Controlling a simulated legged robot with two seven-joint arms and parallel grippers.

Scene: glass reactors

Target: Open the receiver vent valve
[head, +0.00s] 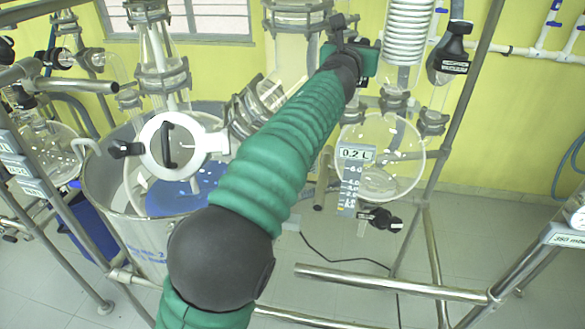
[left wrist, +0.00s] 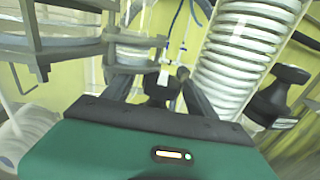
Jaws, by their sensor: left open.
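My left gripper (head: 346,24) is at the top centre of the head view, in front of the glassware and left of the white coil condenser (head: 407,32). In the left wrist view its two dark fingers (left wrist: 160,82) stand apart, with a small black part (left wrist: 161,91) showing between them; I cannot tell how near it is. A black labelled valve handle (head: 452,50) hangs right of the condenser, apart from the gripper; it also shows in the left wrist view (left wrist: 279,92). Its label is too small to read. The round receiver flask (head: 400,165) is below, marked 0.2 L.
A black drain valve (head: 380,219) sits under the receiver. A steel vessel (head: 105,195) with a white round lid (head: 150,140) stands left of my arm. Steel frame posts (head: 470,95) and a low rail (head: 390,285) bound the right side.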

